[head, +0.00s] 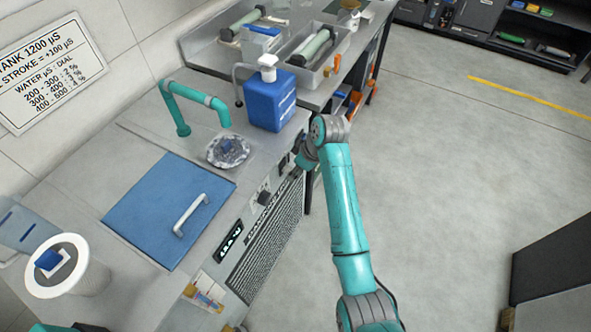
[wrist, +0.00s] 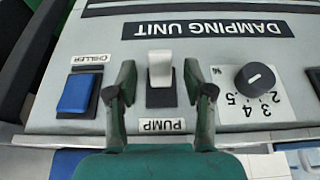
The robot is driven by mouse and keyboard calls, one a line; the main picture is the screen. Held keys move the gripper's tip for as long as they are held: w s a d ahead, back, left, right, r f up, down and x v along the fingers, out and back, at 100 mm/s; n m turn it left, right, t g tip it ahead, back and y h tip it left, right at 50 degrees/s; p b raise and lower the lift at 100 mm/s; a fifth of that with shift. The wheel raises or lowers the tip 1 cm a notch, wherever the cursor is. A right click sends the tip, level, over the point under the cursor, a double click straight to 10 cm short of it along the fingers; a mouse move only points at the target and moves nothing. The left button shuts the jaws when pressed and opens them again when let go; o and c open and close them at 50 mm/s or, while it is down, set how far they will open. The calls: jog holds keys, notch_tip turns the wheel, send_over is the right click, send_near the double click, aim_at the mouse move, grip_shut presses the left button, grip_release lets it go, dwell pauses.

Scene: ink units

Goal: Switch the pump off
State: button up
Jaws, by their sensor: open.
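The pump switch (wrist: 160,68) is a white rocker on a dark base, seen upside down in the wrist view above the PUMP label (wrist: 162,125). Its white part stands toward the DAMPING UNIT nameplate (wrist: 208,29). My gripper (wrist: 160,84) is open and empty, with one finger on each side of the switch in the picture. I cannot tell whether either finger touches it. In the head view my gripper (head: 303,158) is at the front panel of the unit, largely hidden by my wrist, and the pump switch cannot be made out there.
A blue chiller switch (wrist: 75,93) sits left of the pump switch in the wrist view, and a black numbered dial (wrist: 258,78) sits right. On the counter are a blue bottle (head: 270,103), a teal pipe (head: 195,97) and a blue lid (head: 168,208).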

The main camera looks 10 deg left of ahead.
jog(key=shift+a+f, duration=0.2)
jog(key=shift+f, duration=0.3)
grip_shut()
jog(key=shift+d+f+y, duration=0.15)
jog(key=shift+f+y, duration=0.05)
jog(key=shift+y, duration=0.1)
jog(key=shift+f+y, duration=0.1)
jog(key=shift+y, duration=0.3)
grip_release()
